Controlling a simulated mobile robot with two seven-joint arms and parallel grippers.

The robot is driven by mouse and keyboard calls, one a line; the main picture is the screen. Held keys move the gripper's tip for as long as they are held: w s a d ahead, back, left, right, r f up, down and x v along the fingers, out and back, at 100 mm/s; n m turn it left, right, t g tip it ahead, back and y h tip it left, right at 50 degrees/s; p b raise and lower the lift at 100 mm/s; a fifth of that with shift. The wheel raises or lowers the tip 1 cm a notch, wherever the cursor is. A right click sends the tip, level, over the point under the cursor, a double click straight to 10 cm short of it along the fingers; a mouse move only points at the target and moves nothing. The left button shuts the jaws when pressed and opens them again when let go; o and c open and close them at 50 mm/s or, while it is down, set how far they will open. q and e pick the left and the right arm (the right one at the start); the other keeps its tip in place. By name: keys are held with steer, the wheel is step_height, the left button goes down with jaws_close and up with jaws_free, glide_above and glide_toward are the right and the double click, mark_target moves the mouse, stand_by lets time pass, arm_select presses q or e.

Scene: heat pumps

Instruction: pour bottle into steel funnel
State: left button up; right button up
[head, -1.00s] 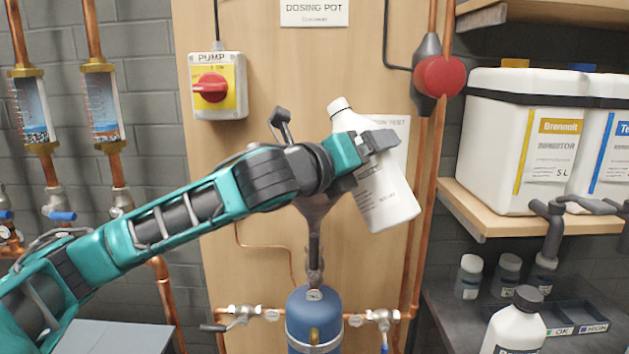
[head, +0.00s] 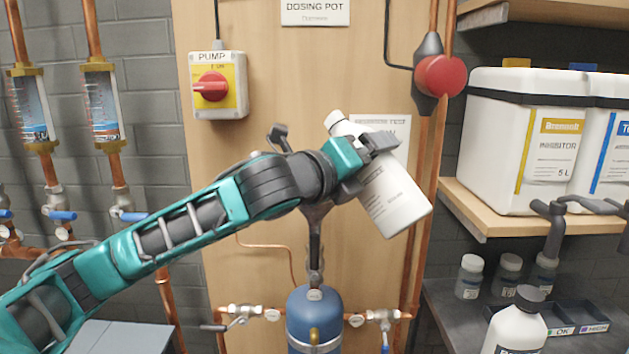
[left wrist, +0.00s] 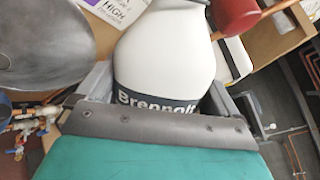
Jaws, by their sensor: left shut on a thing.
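My left gripper (head: 374,146) is shut on a white bottle (head: 397,205) with a grey printed label. The bottle is tilted, its capped or narrow top up to the left and its base down to the right. In the left wrist view the white bottle (left wrist: 168,55) sits between the fingers, with part of a "Brennalt" label showing. The steel funnel (head: 316,212) stands above the blue dosing pot (head: 314,318), mostly hidden behind my left gripper and wrist. A grey rounded metal surface, likely the funnel (left wrist: 45,45), shows at the upper left of the wrist view. My right gripper is not in view.
White inhibitor containers (head: 500,150) stand on the right shelf. Another white bottle (head: 517,325) and small jars stand below on the dark bench.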

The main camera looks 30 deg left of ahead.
arm_select(q)
steer(key=shift+s+d+n, duration=0.15)
steer(key=shift+d+n, duration=0.1)
steer(key=shift+n, duration=0.15)
steer(key=shift+d+f+n, duration=0.3)
steer(key=shift+f+n, duration=0.55)
steer(key=shift+n, duration=0.05)
stand_by(0.5)
steer(key=shift+d+n, duration=0.1)
steer(key=shift+n, duration=0.6)
steer(key=shift+a+r+n, duration=0.65)
steer(key=shift+a+n, duration=0.05)
steer(key=shift+n, duration=0.2)
stand_by(0.9)
steer(key=shift+n+h, duration=0.4)
steer(key=shift+n, duration=0.2)
stand_by(3.1)
